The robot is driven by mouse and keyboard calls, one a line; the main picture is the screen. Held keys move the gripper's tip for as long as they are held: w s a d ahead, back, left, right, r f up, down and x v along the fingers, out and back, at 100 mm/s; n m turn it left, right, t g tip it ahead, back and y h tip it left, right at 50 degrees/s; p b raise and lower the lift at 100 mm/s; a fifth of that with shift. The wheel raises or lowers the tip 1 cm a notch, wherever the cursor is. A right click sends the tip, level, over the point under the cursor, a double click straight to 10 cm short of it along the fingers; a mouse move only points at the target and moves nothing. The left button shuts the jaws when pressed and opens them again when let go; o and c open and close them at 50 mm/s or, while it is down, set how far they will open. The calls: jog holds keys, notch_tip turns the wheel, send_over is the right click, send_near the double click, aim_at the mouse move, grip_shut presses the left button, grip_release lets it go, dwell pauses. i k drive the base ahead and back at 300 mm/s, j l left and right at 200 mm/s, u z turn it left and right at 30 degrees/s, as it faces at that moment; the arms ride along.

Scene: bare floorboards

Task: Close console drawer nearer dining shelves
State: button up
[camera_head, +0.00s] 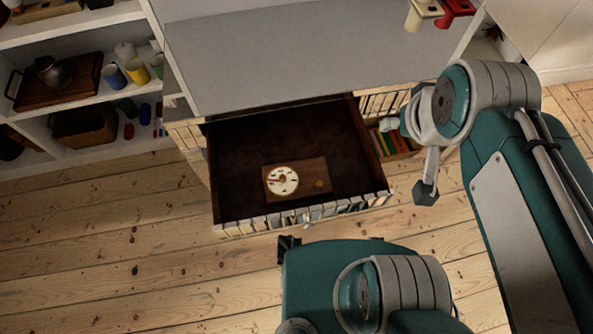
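The console drawer (225,190) is pulled well out, with a dark inside and a pale front edge patterned like book spines. It sits low in a console (285,60) with a plain grey top, on the side toward the white shelves at left. The drawer's outer front face is mostly hidden by the steep view. What appears to be part of my gripper (427,190) hangs just right of the drawer's front right corner. Contact with the drawer cannot be judged, and its fingers cannot be made out clearly.
A wooden box with a round dial (308,183) lies in the drawer. White shelves (95,155) at left hold cups and wooden trays. Books (392,143) show right of the drawer. Red and cream items (440,10) lie on the console top. Floorboards (110,240) at front left are clear.

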aim_at(238, 148)
jog(key=k+j, duration=0.55)
jog(key=j+z, duration=0.2)
jog(key=j, duration=0.3)
